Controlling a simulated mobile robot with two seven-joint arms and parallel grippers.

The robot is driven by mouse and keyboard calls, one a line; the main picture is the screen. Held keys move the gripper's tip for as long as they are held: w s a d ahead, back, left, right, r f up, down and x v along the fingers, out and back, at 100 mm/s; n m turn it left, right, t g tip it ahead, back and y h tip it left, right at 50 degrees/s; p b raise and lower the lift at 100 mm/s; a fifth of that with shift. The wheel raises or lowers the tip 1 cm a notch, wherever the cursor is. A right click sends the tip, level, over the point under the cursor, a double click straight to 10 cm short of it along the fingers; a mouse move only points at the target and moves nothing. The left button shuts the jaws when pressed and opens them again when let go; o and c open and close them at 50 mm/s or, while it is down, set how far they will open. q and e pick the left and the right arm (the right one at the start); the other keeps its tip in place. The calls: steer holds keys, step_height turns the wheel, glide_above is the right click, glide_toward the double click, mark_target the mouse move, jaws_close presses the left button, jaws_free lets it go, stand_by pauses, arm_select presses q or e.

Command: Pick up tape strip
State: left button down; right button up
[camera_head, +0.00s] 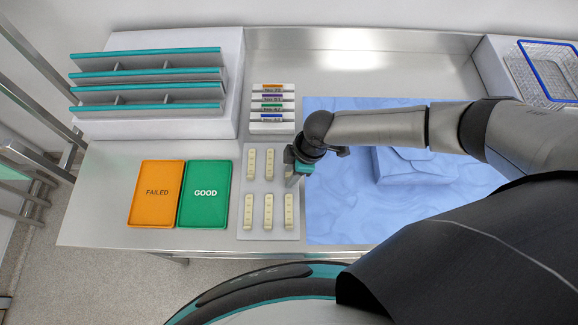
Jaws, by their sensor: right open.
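Several cream strips (268,211) stand in two rows on a grey plate (255,190) in the head view. A small white rack (272,125) behind the plate holds strips with orange, purple, green and blue labels. I cannot tell which of these is the tape strip. My right gripper (292,179) points down over the right edge of the plate, beside the right end of the back row. It is open, and its own wrist hides part of the plate there. My left gripper is out of view.
An orange FAILED tray (157,215) and a green GOOD tray (205,218) lie to the left of the plate. A teal-edged rack (150,105) stands behind them. A blue wrapped package (410,165) lies on a blue sheet (335,225). A wire basket (548,75) is at back right.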

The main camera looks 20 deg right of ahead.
jaws_close()
steer(key=shift+r, duration=0.15)
stand_by(0.5)
